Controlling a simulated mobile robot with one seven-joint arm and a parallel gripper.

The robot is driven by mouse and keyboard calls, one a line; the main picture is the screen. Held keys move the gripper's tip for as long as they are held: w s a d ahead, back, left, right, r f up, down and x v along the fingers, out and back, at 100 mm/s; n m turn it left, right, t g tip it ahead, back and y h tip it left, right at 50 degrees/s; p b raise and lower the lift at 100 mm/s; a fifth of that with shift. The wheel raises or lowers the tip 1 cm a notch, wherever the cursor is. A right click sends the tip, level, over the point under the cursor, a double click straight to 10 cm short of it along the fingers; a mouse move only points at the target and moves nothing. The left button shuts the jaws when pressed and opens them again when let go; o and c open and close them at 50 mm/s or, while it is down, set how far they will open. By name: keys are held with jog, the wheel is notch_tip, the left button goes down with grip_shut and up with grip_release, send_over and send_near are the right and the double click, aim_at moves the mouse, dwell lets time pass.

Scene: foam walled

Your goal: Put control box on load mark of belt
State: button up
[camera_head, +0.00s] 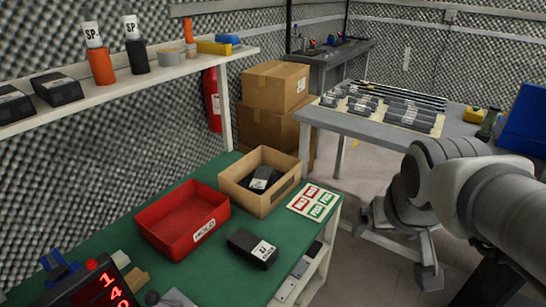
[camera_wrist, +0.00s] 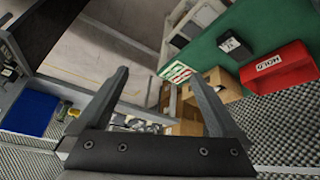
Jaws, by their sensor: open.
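A black box with a white label (camera_head: 252,248), which looks like the control box, lies on the green tabletop (camera_head: 130,232) near its front edge. It also shows in the wrist view (camera_wrist: 235,46). Another black labelled box (camera_head: 264,180) sits inside an open cardboard box, and more black boxes (camera_head: 57,90) stand on the shelf. I cannot tell which of them the task means. My gripper (camera_head: 394,258) is open and empty, off to the right of the green table. Its spread fingers show in the wrist view (camera_wrist: 157,72). I cannot make out a belt or load mark.
A red bin (camera_head: 183,220) and the open cardboard box (camera_head: 233,190) stand behind the black box. A card with red and green labels (camera_head: 314,201) lies right of them. A red display (camera_head: 95,290) is at front left. A grey table (camera_head: 330,115) stands beyond.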

jog(key=w+d+f+n+p, duration=0.2)
jog(key=w+f, duration=0.2)
jog(key=w, duration=0.4)
jog(key=n+g+y+p, duration=0.1)
jog(key=n+y+p, duration=0.3)
jog(key=n+y, duration=0.55)
send_near(252, 243)
jog(key=shift+n+h, duration=0.25)
jog(key=shift+n, duration=0.2)
jog(key=b+x, duration=0.4)
jog(key=b, duration=0.1)
jog(key=shift+s+f+b, duration=0.1)
jog(key=shift+f+b, duration=0.2)
jog(key=shift+f, duration=0.05)
jog(key=shift+a+r+b+x, duration=0.15)
jog(key=shift+b+x, duration=0.45)
jog(key=shift+x, duration=0.8)
jog(key=shift+a+r+b+x, duration=0.1)
jog(key=shift+b+x, duration=0.45)
jog(key=shift+x, duration=0.85)
jog(key=shift+r, duration=0.1)
grip_shut()
